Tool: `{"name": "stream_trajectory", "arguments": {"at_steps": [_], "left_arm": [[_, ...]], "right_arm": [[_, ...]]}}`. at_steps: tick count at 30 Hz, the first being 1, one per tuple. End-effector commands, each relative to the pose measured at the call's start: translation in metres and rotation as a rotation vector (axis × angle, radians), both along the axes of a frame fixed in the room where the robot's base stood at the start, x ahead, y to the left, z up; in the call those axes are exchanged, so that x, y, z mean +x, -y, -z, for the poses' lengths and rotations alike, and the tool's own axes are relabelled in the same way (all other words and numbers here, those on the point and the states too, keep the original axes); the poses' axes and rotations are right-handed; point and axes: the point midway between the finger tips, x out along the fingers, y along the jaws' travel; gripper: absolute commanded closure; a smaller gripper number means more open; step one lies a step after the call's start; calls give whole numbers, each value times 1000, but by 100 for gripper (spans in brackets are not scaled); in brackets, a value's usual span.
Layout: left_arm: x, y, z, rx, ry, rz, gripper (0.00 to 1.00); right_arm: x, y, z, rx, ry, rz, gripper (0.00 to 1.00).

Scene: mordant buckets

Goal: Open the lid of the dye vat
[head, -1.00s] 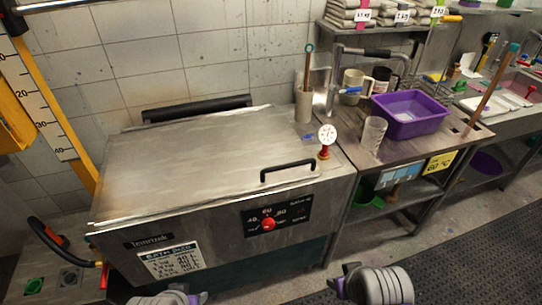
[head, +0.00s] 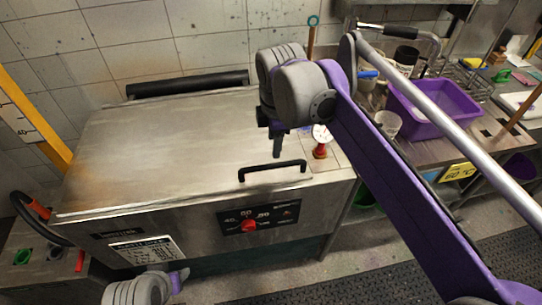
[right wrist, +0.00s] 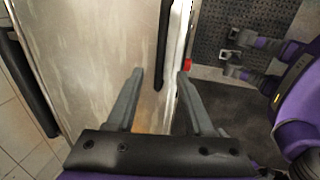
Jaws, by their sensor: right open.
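The dye vat (head: 105,235) is a steel box with a closed flat lid (head: 160,150). A black bar handle (head: 272,169) stands on the lid near its front edge; the handle also shows in the right wrist view (right wrist: 164,45). My right gripper (head: 277,152) is open and empty, above the lid just behind the handle and pointing down. In the right wrist view its two fingers (right wrist: 160,75) are apart, with the handle ahead of and roughly between their tips, not touching as far as I can tell. Only a part of my left arm shows at the bottom left.
A black bar (head: 188,84) runs along the back. A purple basin (head: 435,108) and cups sit on the right bench. A yellow measuring post (head: 40,130) stands left.

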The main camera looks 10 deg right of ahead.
Motion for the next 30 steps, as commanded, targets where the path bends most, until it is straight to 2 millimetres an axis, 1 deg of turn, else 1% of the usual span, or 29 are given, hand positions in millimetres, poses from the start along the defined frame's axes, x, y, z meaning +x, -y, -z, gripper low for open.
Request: {"name": "stream_trajectory", "arguments": {"at_steps": [5, 12, 16, 21, 30], "left_arm": [[-1, 0, 3, 0, -1, 0, 50], [-2, 0, 7, 0, -3, 0, 50], [-2, 0, 8, 0, -4, 0, 50], [-2, 0, 9, 0, -4, 0, 50], [-2, 0, 9, 0, -4, 0, 50]], "right_arm": [[4, 0, 26, 0, 0, 0, 48], [13, 0, 71, 0, 0, 1, 48], [17, 0, 89, 0, 0, 1, 48], [19, 0, 101, 0, 0, 2, 48], [20, 0, 102, 0, 1, 2, 48]]}}
